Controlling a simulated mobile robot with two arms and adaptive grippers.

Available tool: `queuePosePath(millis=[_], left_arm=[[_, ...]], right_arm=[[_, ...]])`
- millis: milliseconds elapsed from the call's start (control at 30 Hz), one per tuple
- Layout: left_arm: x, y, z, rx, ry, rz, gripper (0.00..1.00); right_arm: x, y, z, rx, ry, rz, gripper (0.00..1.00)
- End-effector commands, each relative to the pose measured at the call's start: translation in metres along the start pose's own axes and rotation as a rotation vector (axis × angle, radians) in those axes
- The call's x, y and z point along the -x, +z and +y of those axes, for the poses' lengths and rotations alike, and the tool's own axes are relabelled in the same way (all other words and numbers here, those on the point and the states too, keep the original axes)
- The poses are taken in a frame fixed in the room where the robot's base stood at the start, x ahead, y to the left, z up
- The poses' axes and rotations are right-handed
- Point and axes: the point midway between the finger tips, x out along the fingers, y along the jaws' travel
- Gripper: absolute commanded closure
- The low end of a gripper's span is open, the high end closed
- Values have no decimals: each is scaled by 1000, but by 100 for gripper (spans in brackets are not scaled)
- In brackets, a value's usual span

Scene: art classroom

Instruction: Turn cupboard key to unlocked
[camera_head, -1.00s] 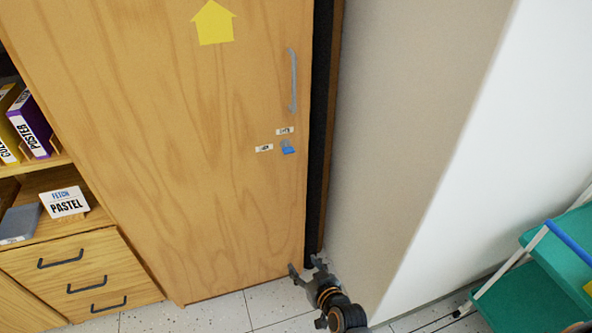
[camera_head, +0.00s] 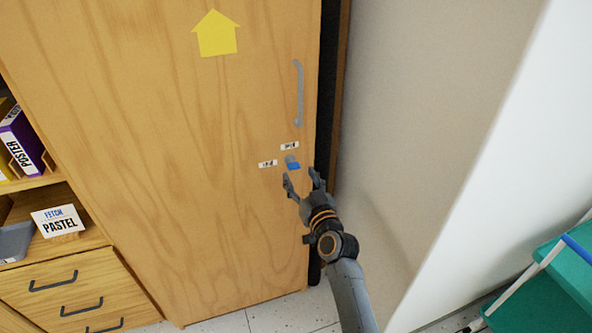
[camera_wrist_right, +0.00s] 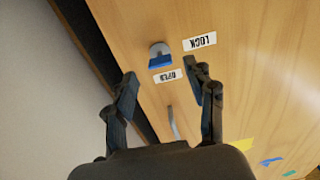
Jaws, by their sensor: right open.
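The cupboard key (camera_head: 293,167) has a blue grip on a grey lock plate, near the right edge of the wooden cupboard door (camera_head: 220,200). It also shows in the right wrist view (camera_wrist_right: 160,62), with its blue grip lying sideways. The OPEN label (camera_head: 289,146) is above it, towards the handle; the LOCK label (camera_head: 268,163) is to its left. My right gripper (camera_head: 300,177) is open and empty just below the key in the head view. In the wrist view the key is just beyond the gap between its fingertips; I see no contact. My left gripper is out of view.
The grey door handle (camera_head: 298,93) is above the key. A pale wall (camera_head: 420,130) stands close on the right, past a dark gap. A teal trolley (camera_head: 555,290) is at lower right. Shelves and drawers (camera_head: 75,285) are on the left.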

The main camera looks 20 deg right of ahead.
Motion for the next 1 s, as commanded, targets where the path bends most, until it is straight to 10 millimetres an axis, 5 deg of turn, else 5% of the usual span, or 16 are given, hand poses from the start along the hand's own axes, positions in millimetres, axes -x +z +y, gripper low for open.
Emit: queuePosePath(millis=[200, 600, 900, 1000], left_arm=[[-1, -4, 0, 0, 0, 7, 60], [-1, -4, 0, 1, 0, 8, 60], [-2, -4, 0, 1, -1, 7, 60], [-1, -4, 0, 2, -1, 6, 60]], right_arm=[[-30, 0, 0, 0, 0, 1, 45], [-38, 0, 0, 1, 0, 0, 45], [-38, 0, 0, 1, 0, 0, 100], [-38, 0, 0, 0, 0, 0, 100]])
